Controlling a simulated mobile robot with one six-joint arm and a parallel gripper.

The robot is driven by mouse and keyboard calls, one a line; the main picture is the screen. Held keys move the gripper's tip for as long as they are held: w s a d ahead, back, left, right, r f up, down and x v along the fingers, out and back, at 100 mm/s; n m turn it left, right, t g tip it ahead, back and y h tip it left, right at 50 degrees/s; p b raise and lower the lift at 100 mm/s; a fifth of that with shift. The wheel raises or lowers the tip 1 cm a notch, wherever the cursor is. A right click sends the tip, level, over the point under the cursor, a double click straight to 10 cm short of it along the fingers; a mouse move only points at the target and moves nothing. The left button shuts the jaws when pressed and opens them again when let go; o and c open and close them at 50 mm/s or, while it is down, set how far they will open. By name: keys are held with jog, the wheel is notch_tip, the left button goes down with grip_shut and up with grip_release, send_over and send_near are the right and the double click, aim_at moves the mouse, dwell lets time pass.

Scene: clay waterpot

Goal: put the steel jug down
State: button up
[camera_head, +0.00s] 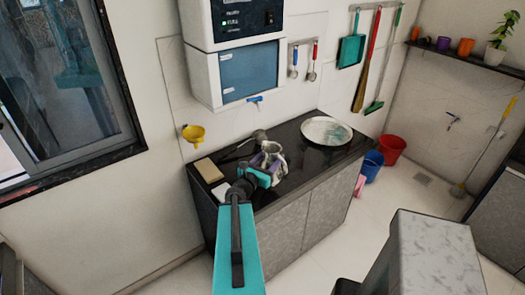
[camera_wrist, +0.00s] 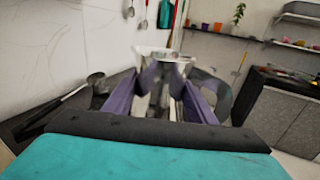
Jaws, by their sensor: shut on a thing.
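The steel jug (camera_head: 271,149) is over the black counter (camera_head: 305,160) in the head view, in front of the round steel plate. My gripper (camera_head: 264,163) is shut on it, with fingers on either side of its body. In the wrist view the jug's pale rim (camera_wrist: 163,52) stands up between the purple fingers of my gripper (camera_wrist: 167,75). The jug looks roughly upright. My gripper hides its lower part, so I cannot tell whether its base touches the counter.
A round steel plate (camera_head: 326,131) lies to the right on the counter. A dark ladle (camera_head: 259,136) lies behind the jug. A tan block (camera_head: 208,170) sits at the left end. A water purifier (camera_head: 250,72) hangs above, with a blue tap (camera_head: 255,99). Blue (camera_head: 371,165) and red (camera_head: 391,149) buckets stand on the floor.

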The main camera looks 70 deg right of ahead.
jog(key=shift+w+d+f+b, duration=0.25)
jog(key=shift+d+b, duration=0.2)
jog(key=shift+b, duration=1.2)
jog(key=b, duration=0.2)
jog(key=shift+w+d+b, duration=0.2)
jog(key=shift+d+b, duration=0.15)
jog(key=shift+b, duration=0.05)
jog(key=w+b, duration=0.1)
jog(key=b, duration=0.4)
jog(key=shift+d, duration=0.4)
jog(key=shift+w+d+r, duration=0.2)
jog(key=shift+d+r, duration=0.05)
jog(key=shift+d, duration=0.05)
jog(key=w+d+f+p, duration=0.1)
jog(key=w+d, duration=0.4)
jog(key=d, duration=0.2)
jog(key=shift+w+d, duration=0.15)
jog(key=shift+w, duration=0.25)
jog(key=shift+f+b, duration=0.8)
jog(key=shift+f, duration=1.15)
